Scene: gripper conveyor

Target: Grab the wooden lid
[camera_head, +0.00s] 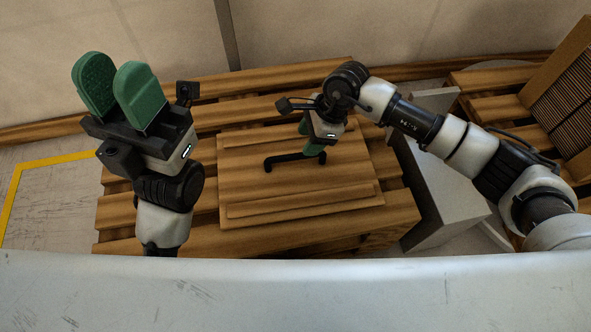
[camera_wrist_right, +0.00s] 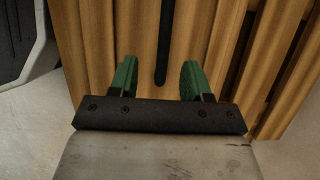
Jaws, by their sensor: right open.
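The wooden lid (camera_head: 345,175) is a brown square panel with raised strips, lying flat on a slatted wooden pallet (camera_head: 155,210). A black bar handle (camera_head: 282,161) is on its middle; my right arm partly covers the lid. My right gripper (camera_head: 309,139) is over the handle, pointing down, with green fingers apart. In the right wrist view the handle (camera_wrist_right: 161,45) runs between the lines of the two open fingers (camera_wrist_right: 160,80); nothing is clamped. My left gripper (camera_head: 118,90) is raised at the left, away from the lid, its green fingers apart and empty.
A pale grey block (camera_head: 440,195) stands right of the pallet, under my right arm. Another slatted pallet (camera_head: 495,107) with a tall ribbed brown stack (camera_head: 570,100) is at the far right. A wall (camera_head: 400,35) closes the back. Floor with a yellow line (camera_head: 14,200) is left.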

